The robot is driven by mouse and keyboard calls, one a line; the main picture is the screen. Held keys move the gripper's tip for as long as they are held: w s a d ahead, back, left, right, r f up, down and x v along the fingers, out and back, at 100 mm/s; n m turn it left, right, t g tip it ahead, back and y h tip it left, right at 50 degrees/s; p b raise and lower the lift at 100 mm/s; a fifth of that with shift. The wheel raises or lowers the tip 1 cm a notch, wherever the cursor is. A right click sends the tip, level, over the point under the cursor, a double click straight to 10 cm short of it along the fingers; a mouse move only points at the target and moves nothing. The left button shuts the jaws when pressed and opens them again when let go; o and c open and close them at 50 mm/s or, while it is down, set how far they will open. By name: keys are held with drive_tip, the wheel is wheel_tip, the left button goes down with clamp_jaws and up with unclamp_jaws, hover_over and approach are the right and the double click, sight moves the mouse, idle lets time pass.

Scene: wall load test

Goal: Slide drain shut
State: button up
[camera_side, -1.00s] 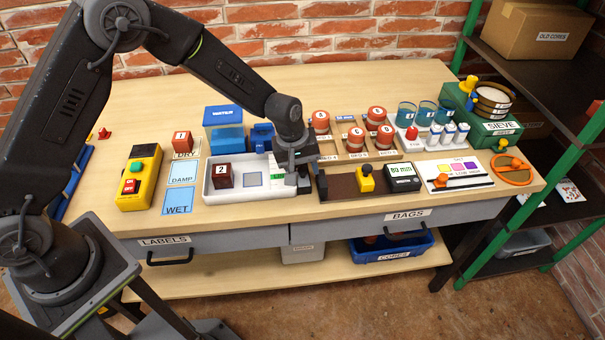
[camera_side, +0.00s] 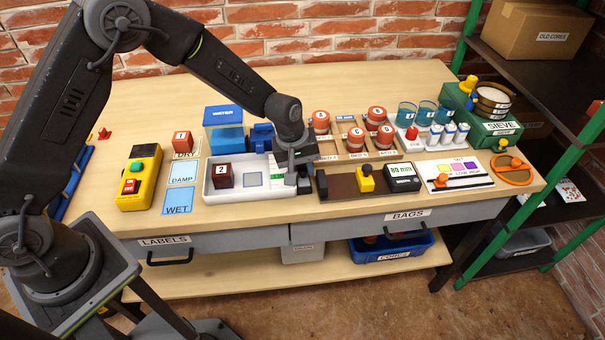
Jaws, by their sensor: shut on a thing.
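A long white tray (camera_side: 212,197) lies at the front middle of the bench. It holds a dark red cube marked 2 (camera_side: 223,176) at its left, and a pale blue square (camera_side: 252,180) marks its floor. My gripper (camera_side: 292,177) points down at the tray's right end. It is shut on a small part there, which I take to be the drain slide; the fingers hide most of it. A dark piece (camera_side: 305,184) shows just right of the fingers. I cannot tell how far the drain is open.
A dark brown rail with a yellow block (camera_side: 365,179) stands close right of my gripper. Behind are a blue water tank (camera_side: 223,116) and several red-capped pots (camera_side: 320,122). A yellow switch box (camera_side: 139,178) stands left.

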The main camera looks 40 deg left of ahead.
drive_tip(key=shift+w, duration=0.15)
drive_tip(key=shift+w+a+r, duration=0.1)
drive_tip(key=shift+w+a, duration=1.2)
drive_tip(key=shift+w, duration=0.05)
drive_tip(key=o, duration=0.6)
drive_tip(key=shift+o, duration=1.1)
drive_tip(key=shift+s, duration=0.1)
